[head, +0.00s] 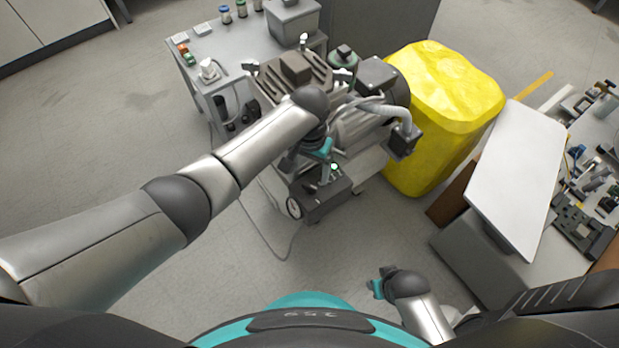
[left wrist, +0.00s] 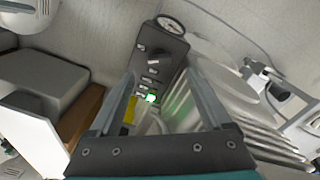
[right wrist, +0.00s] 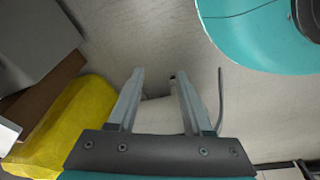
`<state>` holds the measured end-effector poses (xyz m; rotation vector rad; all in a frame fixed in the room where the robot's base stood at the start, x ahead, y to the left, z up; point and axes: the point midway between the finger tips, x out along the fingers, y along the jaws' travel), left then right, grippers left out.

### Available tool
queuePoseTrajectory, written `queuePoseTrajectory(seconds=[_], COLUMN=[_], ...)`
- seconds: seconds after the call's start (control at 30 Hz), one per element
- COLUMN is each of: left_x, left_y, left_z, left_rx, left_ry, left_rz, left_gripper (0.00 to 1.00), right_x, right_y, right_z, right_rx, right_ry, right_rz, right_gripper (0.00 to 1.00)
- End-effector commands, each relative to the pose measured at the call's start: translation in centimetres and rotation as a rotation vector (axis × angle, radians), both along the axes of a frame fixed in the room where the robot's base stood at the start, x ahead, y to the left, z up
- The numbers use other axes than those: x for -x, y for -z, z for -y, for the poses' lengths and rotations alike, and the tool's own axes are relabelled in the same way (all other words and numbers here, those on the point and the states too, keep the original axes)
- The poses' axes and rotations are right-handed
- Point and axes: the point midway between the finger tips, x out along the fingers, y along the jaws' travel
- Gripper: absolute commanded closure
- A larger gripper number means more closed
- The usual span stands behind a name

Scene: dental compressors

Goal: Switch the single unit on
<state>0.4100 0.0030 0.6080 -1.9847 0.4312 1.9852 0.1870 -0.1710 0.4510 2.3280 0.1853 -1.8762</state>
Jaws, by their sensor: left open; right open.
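The compressor unit (head: 355,125) stands on a cart in the middle of the head view. My left gripper (head: 328,165) is open over the control box. In the left wrist view its fingers (left wrist: 160,80) frame the lower panel, with the green lamp between them. Contact cannot be made out. My right gripper (right wrist: 160,75) is open and empty above the floor, away from the unit.
A yellow bin (head: 440,90) stands right of the unit. A grey side table (head: 185,75) with small bottles and a box is behind left. A bench with a white board (head: 520,170) and loose parts is at right. A cable (head: 270,240) lies on the open floor.

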Motion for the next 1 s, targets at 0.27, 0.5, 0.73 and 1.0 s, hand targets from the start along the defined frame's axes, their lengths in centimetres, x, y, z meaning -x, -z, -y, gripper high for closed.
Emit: queuePoseTrajectory(seconds=[0.27, 0.5, 0.73, 1.0], left_x=[0.0, 0.0, 0.0, 0.0], left_y=[2.2, 3.9, 5.5, 6.3], left_z=[0.0, 0.0, 0.0, 0.0], left_rx=[0.0, 0.0, 0.0, 0.0], left_ry=[0.001, 0.001, 0.0, 0.001], left_rz=[0.0, 0.001, 0.001, 0.001], left_gripper=[0.18, 0.18, 0.18, 0.18], right_x=[-1.2, -2.3, -3.4, -3.9], right_y=[-2.1, -4.2, -6.3, -7.7], right_z=[-0.9, -1.3, -1.5, -1.6], right_rx=[-0.011, -0.019, -0.023, -0.025], right_ry=[0.003, 0.004, 0.006, 0.006], right_rz=[0.01, 0.031, 0.061, 0.079], right_gripper=[0.5, 0.5, 0.5, 0.5])
